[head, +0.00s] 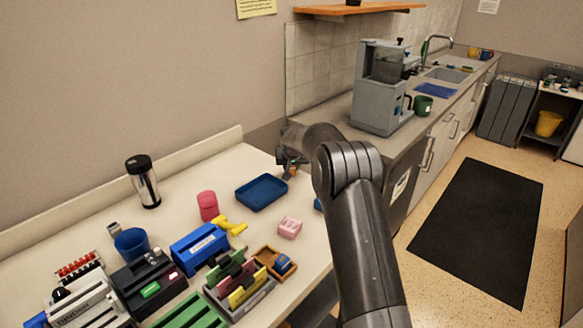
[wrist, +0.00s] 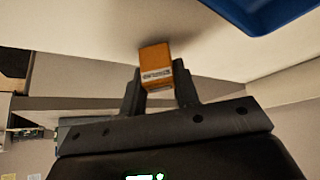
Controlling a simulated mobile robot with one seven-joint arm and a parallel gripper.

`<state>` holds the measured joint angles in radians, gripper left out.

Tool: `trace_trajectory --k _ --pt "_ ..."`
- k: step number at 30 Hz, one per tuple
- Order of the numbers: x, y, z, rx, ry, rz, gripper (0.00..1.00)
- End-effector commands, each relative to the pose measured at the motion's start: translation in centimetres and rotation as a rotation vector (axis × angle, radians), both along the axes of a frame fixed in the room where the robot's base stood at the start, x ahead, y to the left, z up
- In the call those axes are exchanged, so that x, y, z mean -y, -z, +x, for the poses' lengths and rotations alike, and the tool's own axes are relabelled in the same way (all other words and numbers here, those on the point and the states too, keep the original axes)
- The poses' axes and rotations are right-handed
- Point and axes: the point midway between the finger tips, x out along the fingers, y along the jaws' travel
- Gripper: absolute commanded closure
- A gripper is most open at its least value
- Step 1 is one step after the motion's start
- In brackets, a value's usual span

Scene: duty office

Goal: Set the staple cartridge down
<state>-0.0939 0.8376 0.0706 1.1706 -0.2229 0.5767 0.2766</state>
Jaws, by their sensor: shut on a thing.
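The staple cartridge (wrist: 155,64) is a small orange block with a pale printed label. My gripper (wrist: 159,88) is shut on it, one dark finger on each side, and it sticks out past the fingertips. In the head view my gripper (head: 289,167) is near the desk's back right end, just behind the blue tray, with a bit of the orange cartridge (head: 293,173) showing. I cannot tell whether the cartridge touches the desk top (head: 185,216). My arm hides part of the desk's right edge.
The blue tray (head: 262,193) is close by, its edge also in the wrist view (wrist: 262,14). A pink cup (head: 208,206), pink block (head: 289,228), yellow stapler-like item (head: 230,225) and flask (head: 143,182) stand left and in front. Several office items crowd the front left. A counter with a coffee machine (head: 381,90) lies beyond.

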Motion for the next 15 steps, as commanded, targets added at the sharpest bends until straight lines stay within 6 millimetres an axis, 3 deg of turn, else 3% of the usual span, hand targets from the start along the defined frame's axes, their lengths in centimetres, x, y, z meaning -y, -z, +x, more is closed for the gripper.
trace_trajectory --k 11,12,15 --pt "0.01 0.77 -0.01 0.000 0.001 0.001 0.94" --pt "0.00 0.84 -0.01 0.000 0.001 0.001 0.71" --pt "0.00 0.79 -0.01 0.000 0.001 0.001 0.63"
